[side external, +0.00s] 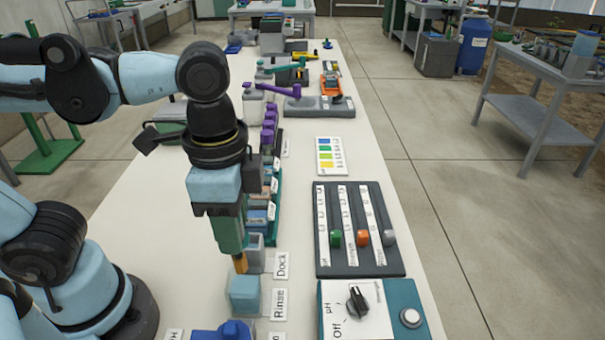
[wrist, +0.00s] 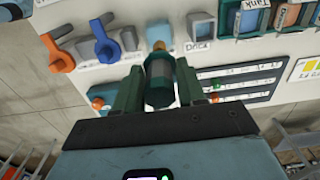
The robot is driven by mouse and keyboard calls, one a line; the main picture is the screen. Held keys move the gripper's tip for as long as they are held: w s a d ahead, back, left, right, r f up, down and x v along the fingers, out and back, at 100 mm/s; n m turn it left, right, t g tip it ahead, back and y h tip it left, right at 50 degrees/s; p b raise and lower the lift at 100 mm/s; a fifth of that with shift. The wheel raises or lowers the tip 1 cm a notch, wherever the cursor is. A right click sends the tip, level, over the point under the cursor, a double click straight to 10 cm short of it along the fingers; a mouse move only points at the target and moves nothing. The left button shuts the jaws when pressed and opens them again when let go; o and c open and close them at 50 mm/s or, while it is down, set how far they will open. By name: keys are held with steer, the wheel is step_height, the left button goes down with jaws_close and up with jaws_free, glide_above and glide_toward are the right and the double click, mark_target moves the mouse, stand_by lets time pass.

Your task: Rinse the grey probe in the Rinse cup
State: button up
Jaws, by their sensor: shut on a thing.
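My gripper (side external: 235,243) is shut on the grey probe and holds it upright, tip down, above the bench. In the wrist view the grey probe (wrist: 160,82) sits between both fingers, with its tan tip pointing away from me. In the side view the orange-tan tip (side external: 240,263) shows just above the far edge of the light blue Rinse cup (side external: 244,296). In the wrist view the Rinse cup (wrist: 156,32) lies just beyond the tip, partly hidden by it. I cannot tell whether the tip is inside the rim. The grey Dock (side external: 256,252) stands just behind the cup.
A blue valve handle (side external: 222,331) is close in front of the cup; an orange one (wrist: 56,54) shows in the wrist view. To the right are a dark slider panel (side external: 358,262) and a dial box (side external: 355,305). Several labelled cups line up behind the Dock.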

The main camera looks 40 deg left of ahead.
mark_target(241, 269)
steer(key=shift+f, duration=4)
steer(key=shift+r, duration=0.8)
steer(key=shift+f, duration=0.1)
steer(key=shift+f, duration=0.7)
steer(key=shift+r, duration=0.15)
steer(key=shift+r, duration=0.65)
